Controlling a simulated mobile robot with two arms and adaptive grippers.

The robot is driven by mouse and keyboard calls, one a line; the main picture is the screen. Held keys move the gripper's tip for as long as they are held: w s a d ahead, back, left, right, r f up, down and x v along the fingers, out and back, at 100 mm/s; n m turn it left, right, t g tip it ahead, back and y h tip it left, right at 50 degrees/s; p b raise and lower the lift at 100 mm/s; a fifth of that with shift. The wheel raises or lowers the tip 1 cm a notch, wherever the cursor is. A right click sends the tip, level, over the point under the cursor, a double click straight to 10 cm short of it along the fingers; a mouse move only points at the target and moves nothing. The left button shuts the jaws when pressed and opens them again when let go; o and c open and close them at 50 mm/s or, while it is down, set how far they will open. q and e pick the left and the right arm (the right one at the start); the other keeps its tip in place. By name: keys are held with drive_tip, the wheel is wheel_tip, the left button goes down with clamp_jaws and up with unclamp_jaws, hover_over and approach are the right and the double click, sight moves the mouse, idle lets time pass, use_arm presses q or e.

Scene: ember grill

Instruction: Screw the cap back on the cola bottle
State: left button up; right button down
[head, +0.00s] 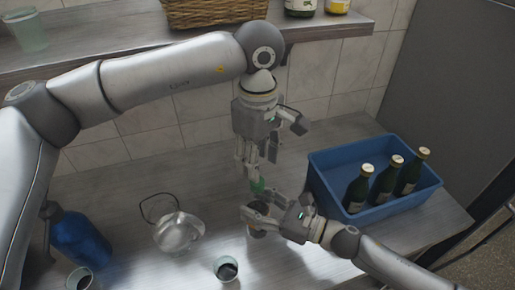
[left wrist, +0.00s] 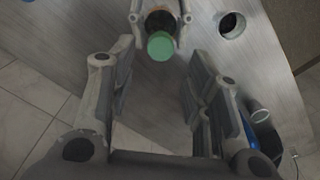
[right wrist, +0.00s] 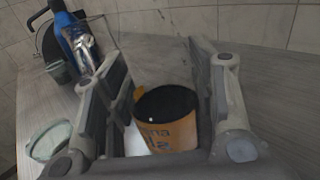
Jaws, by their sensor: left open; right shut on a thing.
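My right gripper (head: 262,213) is shut on the cola bottle, which shows dark (left wrist: 157,20) between its fingers in the left wrist view. In the right wrist view the bottle's orange label (right wrist: 168,132) shows between the fingers. The green cap (left wrist: 160,45) is at the top end of the bottle; it also shows in the head view (head: 257,185). I cannot tell if it is threaded on. My left gripper (head: 258,165) is open and points down, just above the cap. In the left wrist view the cap lies beyond and between its spread fingertips (left wrist: 160,62).
A blue crate (head: 325,180) with three green bottles (head: 384,181) stands at the right. A glass pitcher (head: 180,235), cups (head: 227,268) and a blue bottle (head: 80,240) stand on the counter at the left and front. A shelf (head: 180,48) with a basket (head: 213,10) runs above.

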use_arm(q)
drive_tip(key=n, duration=0.5)
drive_tip(key=shift+r+n, duration=0.15)
drive_tip(key=shift+n, duration=0.15)
drive_tip(key=n, duration=0.5)
drive_tip(key=shift+r, duration=0.15)
drive_tip(key=n, duration=0.3)
drive_tip(key=shift+r+n, duration=0.1)
drive_tip(key=shift+n, duration=0.2)
drive_tip(key=n, duration=0.5)
drive_tip(key=shift+r, duration=0.15)
drive_tip(key=n, duration=0.5)
drive_tip(key=shift+r, duration=0.1)
drive_tip(key=n, duration=0.4)
drive_tip(key=shift+r, duration=0.1)
drive_tip(key=n, duration=0.5)
drive_tip(key=shift+r, duration=0.15)
drive_tip(key=n, duration=0.5)
drive_tip(key=shift+r, duration=0.1)
